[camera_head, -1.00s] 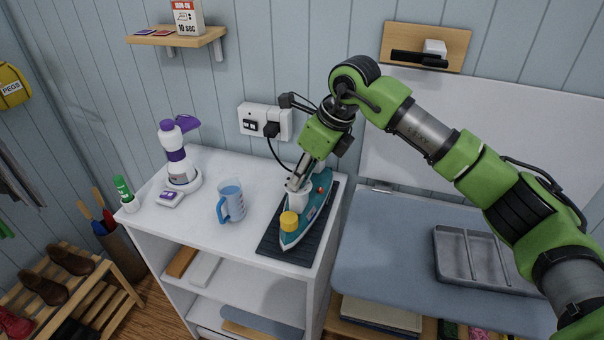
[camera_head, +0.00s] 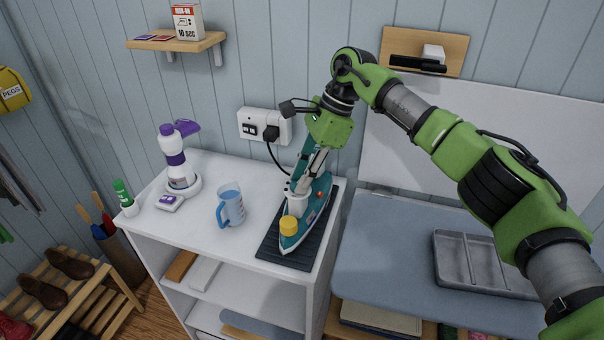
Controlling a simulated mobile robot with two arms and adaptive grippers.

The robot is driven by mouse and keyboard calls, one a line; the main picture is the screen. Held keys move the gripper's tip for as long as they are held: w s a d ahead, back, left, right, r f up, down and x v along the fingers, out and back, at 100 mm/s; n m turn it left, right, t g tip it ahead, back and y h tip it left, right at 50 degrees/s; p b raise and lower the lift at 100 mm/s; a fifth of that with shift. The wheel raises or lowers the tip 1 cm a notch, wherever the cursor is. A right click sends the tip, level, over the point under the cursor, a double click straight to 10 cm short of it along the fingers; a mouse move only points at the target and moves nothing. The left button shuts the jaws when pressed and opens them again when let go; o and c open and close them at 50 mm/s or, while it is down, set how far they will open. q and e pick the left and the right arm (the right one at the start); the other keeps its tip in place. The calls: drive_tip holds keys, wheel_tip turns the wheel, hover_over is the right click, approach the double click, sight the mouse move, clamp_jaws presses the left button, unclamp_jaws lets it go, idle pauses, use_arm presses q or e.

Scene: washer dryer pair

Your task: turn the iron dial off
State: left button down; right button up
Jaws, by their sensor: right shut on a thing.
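The teal iron (camera_head: 317,213) lies flat on a dark ribbed mat (camera_head: 272,245) at the right end of the white cabinet top. A yellow cap (camera_head: 289,225) sits on its near end. A white dial (camera_head: 297,202) stands just behind the cap. My right gripper (camera_head: 298,187) reaches down from above with its fingers shut at the dial's top. The fingers partly cover the dial, and I cannot read any mark on it. The gripper also covers part of the iron's handle. My left gripper is not in view.
A blue-handled measuring jug (camera_head: 232,207) stands left of the iron. A purple and white spray bottle (camera_head: 173,160) stands farther left. A wall socket (camera_head: 263,126) with a plug and cord is behind. A blue-grey ironing surface (camera_head: 385,250) with a grey tray (camera_head: 475,265) lies to the right.

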drive_tip(key=shift+w+r+n+g+p, duration=0.1)
drive_tip(key=shift+n+g+p, duration=0.35)
drive_tip(key=shift+n, duration=0.75)
drive_tip(key=o, duration=1.1)
drive_tip(key=shift+o, duration=0.2)
drive_tip(key=v, duration=0.7)
drive_tip(key=shift+r, duration=0.2)
drive_tip(key=shift+w, duration=0.1)
drive_tip(key=shift+r, duration=0.1)
